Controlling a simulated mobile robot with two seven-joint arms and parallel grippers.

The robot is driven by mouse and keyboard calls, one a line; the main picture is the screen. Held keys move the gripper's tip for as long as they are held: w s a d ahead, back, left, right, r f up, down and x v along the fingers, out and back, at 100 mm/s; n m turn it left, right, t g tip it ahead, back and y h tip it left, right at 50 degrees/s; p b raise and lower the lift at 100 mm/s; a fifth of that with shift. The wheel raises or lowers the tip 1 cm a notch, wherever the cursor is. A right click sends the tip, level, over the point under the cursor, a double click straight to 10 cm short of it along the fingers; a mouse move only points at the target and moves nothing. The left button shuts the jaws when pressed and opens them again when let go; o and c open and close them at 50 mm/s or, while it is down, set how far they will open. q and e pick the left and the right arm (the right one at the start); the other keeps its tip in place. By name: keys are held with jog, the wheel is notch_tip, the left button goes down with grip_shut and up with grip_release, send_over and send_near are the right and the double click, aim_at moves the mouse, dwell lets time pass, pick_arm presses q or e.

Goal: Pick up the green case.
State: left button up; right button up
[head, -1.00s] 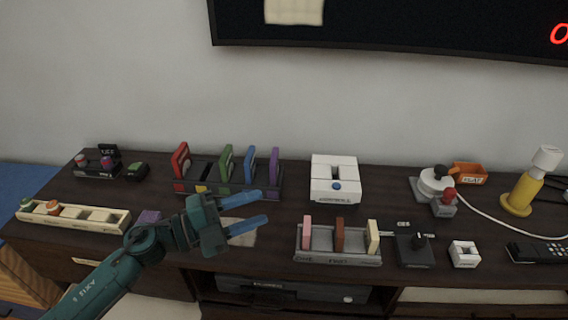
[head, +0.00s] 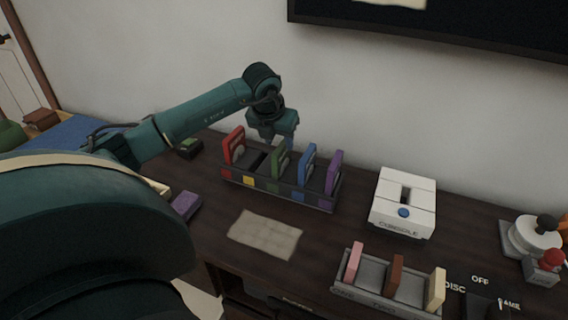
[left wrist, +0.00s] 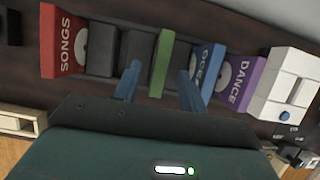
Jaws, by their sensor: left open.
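The green case (head: 279,161) stands upright in a dark rack (head: 285,195), between the red case (head: 233,146) and the blue case (head: 308,165). My left gripper (head: 279,143) is above and just behind the green case, fingers pointing down. In the left wrist view the green case (left wrist: 161,64) shows as a narrow edge between the two blue fingers of my open left gripper (left wrist: 160,75). I cannot tell whether a finger touches it. My right gripper is not in view.
A purple case (head: 333,172) stands at the rack's right end. A white console (head: 403,203) is to the right. A second rack (head: 385,290) with several cases is in front. A beige cloth (head: 265,235) lies before the rack. The wall is close behind.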

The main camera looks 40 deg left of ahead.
aim_at(283, 154)
pick_arm(q)
jog(key=x, duration=0.6)
jog(key=shift+w+f, duration=0.1)
jog(key=shift+f, duration=0.3)
grip_shut()
